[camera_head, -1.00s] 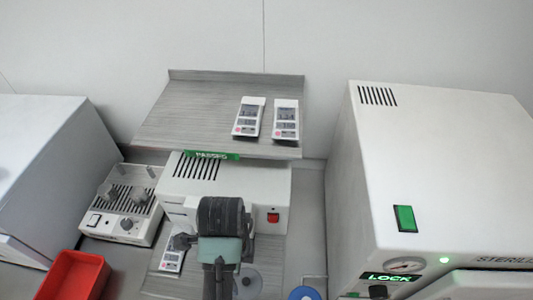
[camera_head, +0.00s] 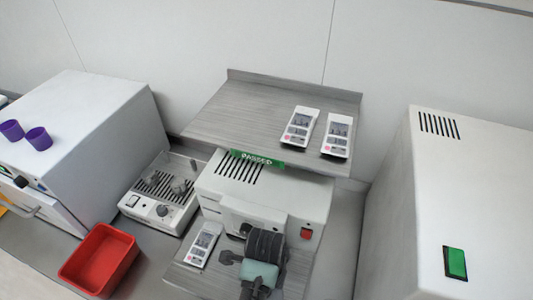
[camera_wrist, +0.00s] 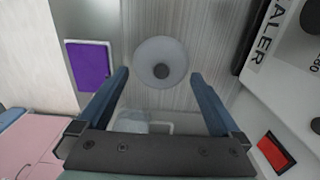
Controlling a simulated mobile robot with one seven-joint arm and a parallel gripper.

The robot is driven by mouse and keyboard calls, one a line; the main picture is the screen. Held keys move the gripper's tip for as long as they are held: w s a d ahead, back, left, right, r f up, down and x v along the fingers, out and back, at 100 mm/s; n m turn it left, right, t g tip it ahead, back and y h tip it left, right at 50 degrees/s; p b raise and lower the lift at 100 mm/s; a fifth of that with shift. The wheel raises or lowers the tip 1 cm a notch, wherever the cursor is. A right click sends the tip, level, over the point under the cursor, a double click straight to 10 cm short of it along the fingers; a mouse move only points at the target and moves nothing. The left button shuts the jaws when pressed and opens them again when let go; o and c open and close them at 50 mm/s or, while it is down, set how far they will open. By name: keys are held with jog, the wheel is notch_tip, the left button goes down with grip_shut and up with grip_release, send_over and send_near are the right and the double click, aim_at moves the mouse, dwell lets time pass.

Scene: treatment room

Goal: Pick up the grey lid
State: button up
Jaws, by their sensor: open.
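The grey lid (camera_wrist: 160,63) is a round, pale grey disc with a dark knob at its middle. In the wrist view it lies on the striped grey surface, ahead of my gripper and roughly centred between the fingers. My gripper (camera_wrist: 158,76) is open, with one blue finger on each side and nothing held. In the head view my wrist is in front of the white sealer, and I cannot make out the lid or the fingertips there.
The white sealer (camera_head: 228,187) with a red switch stands close to my gripper. A handheld meter (camera_head: 203,243) lies left of my wrist. A red bin (camera_head: 100,260) and small white device (camera_head: 155,200) stand further left. A purple-faced item (camera_wrist: 87,63) lies left of the lid.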

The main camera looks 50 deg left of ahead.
jog(key=shift+w+f, duration=0.1)
jog(key=shift+f, duration=1.4)
